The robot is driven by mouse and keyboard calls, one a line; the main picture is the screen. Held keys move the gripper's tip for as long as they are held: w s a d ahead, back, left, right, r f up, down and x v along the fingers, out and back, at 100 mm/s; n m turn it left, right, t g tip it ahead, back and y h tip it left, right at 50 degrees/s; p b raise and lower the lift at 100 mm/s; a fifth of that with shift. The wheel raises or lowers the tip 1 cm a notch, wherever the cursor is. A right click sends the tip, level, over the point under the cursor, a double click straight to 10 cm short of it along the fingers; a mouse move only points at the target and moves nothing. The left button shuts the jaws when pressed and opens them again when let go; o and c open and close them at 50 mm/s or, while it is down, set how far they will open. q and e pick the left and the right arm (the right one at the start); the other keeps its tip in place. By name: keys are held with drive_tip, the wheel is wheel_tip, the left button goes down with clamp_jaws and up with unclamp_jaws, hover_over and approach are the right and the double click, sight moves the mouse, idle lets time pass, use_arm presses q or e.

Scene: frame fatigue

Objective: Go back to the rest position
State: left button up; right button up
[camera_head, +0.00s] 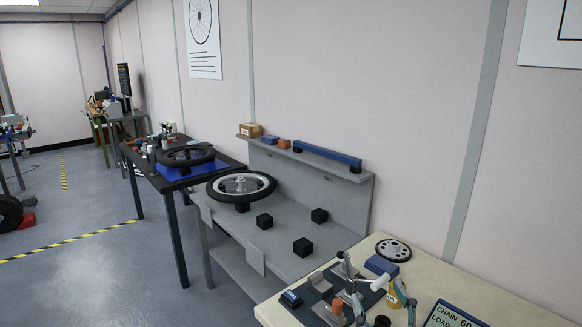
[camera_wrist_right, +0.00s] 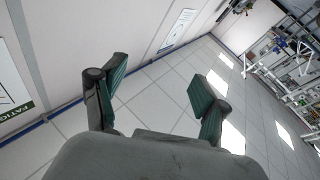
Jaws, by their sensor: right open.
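My right gripper (camera_wrist_right: 158,82) fills the lower part of the right wrist view. Its two teal-padded fingers stand wide apart with nothing between them. Beyond them are a tiled ceiling with bright lamps and a wall with posters, so it points upward. In the head view, small teal and grey parts show low at the right, among the things on the pale table; I cannot clearly tell gripper from tools there. My left gripper is in neither view.
A pale table (camera_head: 480,285) at lower right holds a dark mat with a metal stand, a chainring (camera_head: 393,250) and a display (camera_head: 452,316). Beside it, a grey bench (camera_head: 285,225) holds a wheel (camera_head: 241,185) and black blocks. Open floor (camera_head: 90,280) lies left.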

drive_tip(key=s+d+f+m+g+h, duration=0.2)
drive_tip(key=s+d+f+g+h, duration=0.15)
drive_tip(key=f, duration=0.45)
drive_tip(key=s+d+f+m+g+h, duration=0.25)
drive_tip(key=s+f+g, duration=0.25)
drive_tip(key=f, duration=0.3)
drive_tip(key=s+a+f+n+g+y, duration=0.1)
drive_tip(key=s+f+g, duration=0.35)
drive_tip(key=s, duration=0.45)
drive_tip(key=s+f+g+y, duration=0.1)
drive_tip(key=s+f+g, duration=0.35)
drive_tip(key=s, duration=0.35)
wheel_tip(320, 180, down, 26)
drive_tip(key=s+r, duration=0.1)
drive_tip(key=s+d+f+g, duration=0.2)
drive_tip(key=s+f, duration=1.5)
drive_tip(key=f, duration=0.1)
drive_tip(key=shift+s+d+f+n, duration=0.15)
drive_tip(key=shift+d+n, duration=0.2)
drive_tip(key=shift+n, duration=0.1)
